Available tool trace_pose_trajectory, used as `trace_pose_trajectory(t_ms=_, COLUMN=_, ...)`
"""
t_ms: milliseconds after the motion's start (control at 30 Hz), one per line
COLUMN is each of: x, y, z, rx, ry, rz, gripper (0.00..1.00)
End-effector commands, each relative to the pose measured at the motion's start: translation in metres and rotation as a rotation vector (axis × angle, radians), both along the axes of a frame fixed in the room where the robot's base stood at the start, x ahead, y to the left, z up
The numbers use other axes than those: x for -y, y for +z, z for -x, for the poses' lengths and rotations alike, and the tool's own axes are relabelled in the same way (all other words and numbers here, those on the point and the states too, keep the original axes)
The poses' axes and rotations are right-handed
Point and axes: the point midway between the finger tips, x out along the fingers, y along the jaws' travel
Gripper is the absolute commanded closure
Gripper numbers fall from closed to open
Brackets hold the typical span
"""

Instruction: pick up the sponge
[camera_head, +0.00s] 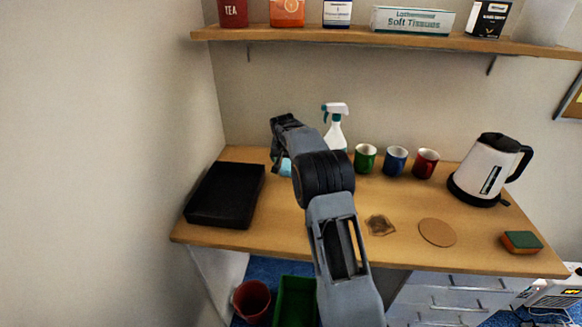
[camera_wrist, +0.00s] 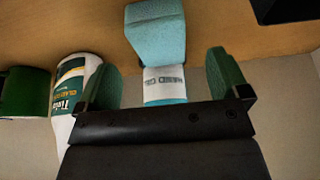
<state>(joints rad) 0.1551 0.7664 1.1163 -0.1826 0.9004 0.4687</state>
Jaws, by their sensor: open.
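The sponge (camera_head: 522,242), green on top and orange below, lies flat near the right front corner of the desk. My gripper (camera_head: 279,158) is far to its left, over the back left part of the desk. In the wrist view my gripper (camera_wrist: 163,66) is open, its two green-padded fingers apart. A light blue block-like item with a white printed band (camera_wrist: 156,40) shows between the fingers; I cannot tell whether they touch it. It also shows in the head view (camera_head: 286,168), partly hidden by my arm. The sponge is not in the wrist view.
A spray bottle (camera_head: 335,130) and green (camera_head: 365,158), blue (camera_head: 396,160) and red (camera_head: 426,163) mugs stand along the back. A kettle (camera_head: 486,170) stands behind the sponge. A black tray (camera_head: 224,195) lies left. A cork disc (camera_head: 437,232) lies left of the sponge.

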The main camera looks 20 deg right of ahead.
Motion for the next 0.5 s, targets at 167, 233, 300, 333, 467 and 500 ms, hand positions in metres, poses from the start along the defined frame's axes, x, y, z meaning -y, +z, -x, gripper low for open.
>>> trace_pose_trajectory(t_ms=167, x=0.004, y=-0.008, z=-0.002, rx=-0.001, ry=-0.003, rz=0.000, gripper=0.06)
trace_pose_trajectory(t_ms=233, x=0.006, y=-0.015, z=-0.005, rx=-0.001, ry=-0.003, rz=0.000, gripper=0.06)
trace_pose_trajectory(t_ms=300, x=0.008, y=-0.025, z=-0.008, rx=-0.004, ry=-0.003, rz=0.000, gripper=0.06)
trace_pose_trajectory(t_ms=333, x=0.009, y=-0.028, z=-0.009, rx=-0.002, ry=-0.003, rz=0.000, gripper=0.06)
trace_pose_trajectory(t_ms=467, x=0.011, y=-0.043, z=-0.014, rx=-0.001, ry=-0.003, rz=0.000, gripper=0.06)
trace_pose_trajectory(t_ms=500, x=0.012, y=-0.046, z=-0.015, rx=0.000, ry=-0.002, rz=0.000, gripper=0.06)
